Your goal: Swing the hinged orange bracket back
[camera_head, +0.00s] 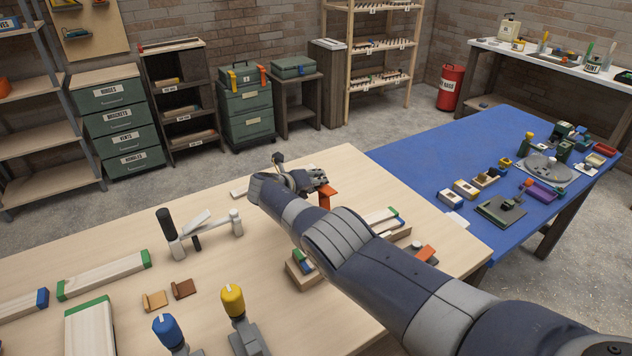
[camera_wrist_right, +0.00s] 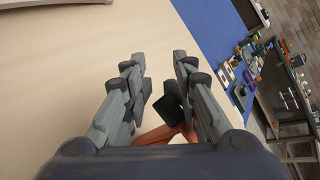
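The orange bracket (camera_head: 326,194) is at the far part of the wooden table, partly hidden by my right gripper (camera_head: 304,179). In the right wrist view, orange arms (camera_wrist_right: 164,134) show low between the finger bases, with a dark block (camera_wrist_right: 170,112) close to the right finger. My right gripper (camera_wrist_right: 161,62) has its fingers apart, with pale table showing between the tips. I cannot tell whether a finger touches the bracket. Its hinge is hidden. My left gripper is not in view.
The wooden table (camera_head: 230,270) holds a black-handled tool with a grey arm (camera_head: 202,238), green-ended wooden pieces (camera_head: 105,274), and blue (camera_head: 166,328) and yellow (camera_head: 232,300) knobs. A blue-topped table (camera_head: 430,150) with small parts adjoins on the right.

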